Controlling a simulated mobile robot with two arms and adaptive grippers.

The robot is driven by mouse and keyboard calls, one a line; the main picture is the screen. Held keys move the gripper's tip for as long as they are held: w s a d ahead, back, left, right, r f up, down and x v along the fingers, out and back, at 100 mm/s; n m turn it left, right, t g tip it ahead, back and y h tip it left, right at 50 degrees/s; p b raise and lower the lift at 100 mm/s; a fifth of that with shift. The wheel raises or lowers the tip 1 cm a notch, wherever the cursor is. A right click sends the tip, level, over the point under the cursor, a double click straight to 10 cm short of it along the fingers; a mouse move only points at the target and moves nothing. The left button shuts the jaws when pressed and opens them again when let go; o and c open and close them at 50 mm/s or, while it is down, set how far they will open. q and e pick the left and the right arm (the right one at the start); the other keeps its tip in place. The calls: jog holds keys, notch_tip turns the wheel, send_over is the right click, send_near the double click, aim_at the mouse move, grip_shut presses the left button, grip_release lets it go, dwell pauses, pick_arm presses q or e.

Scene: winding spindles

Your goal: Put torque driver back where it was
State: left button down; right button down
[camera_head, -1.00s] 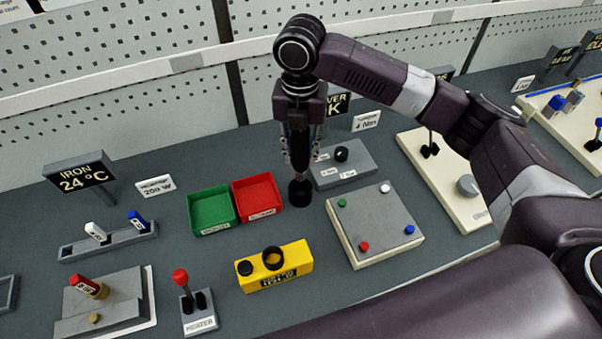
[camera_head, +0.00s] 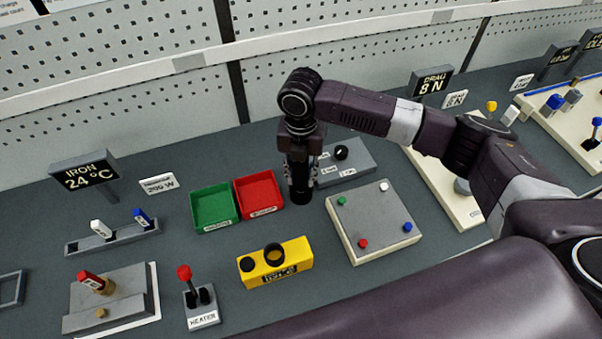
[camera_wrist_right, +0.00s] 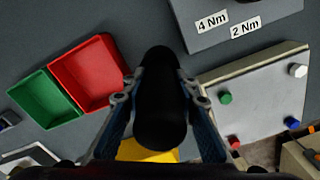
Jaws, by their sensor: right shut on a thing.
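The torque driver is a dark, rounded cylinder (camera_wrist_right: 160,105) between the two fingers of my right gripper (camera_wrist_right: 157,92) in the right wrist view. In the head view my right gripper (camera_head: 301,182) points straight down and is shut on it, low over the table, right of the red bin. The gripper hides most of the driver there; whether its lower end touches the table or sits in a holder cannot be told. A grey block (camera_head: 357,163) with a black knob and 4 Nm and 2 Nm labels stands just right of the gripper. My left gripper is not in view.
A red bin (camera_head: 277,208) and a green bin (camera_head: 231,216) lie close left. A grey plate with coloured pegs (camera_head: 372,225) lies right, and a yellow box (camera_head: 298,246) in front. A heater switch (camera_head: 203,320) and an iron display (camera_head: 84,171) stand further left.

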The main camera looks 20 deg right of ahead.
jog(key=c, duration=1.5)
grip_release()
jog(key=shift+f, duration=0.1)
jog(key=shift+c, duration=0.2)
notch_tip(320, 180, up, 12)
jog(key=b, duration=0.3)
jog(key=shift+r, duration=0.2)
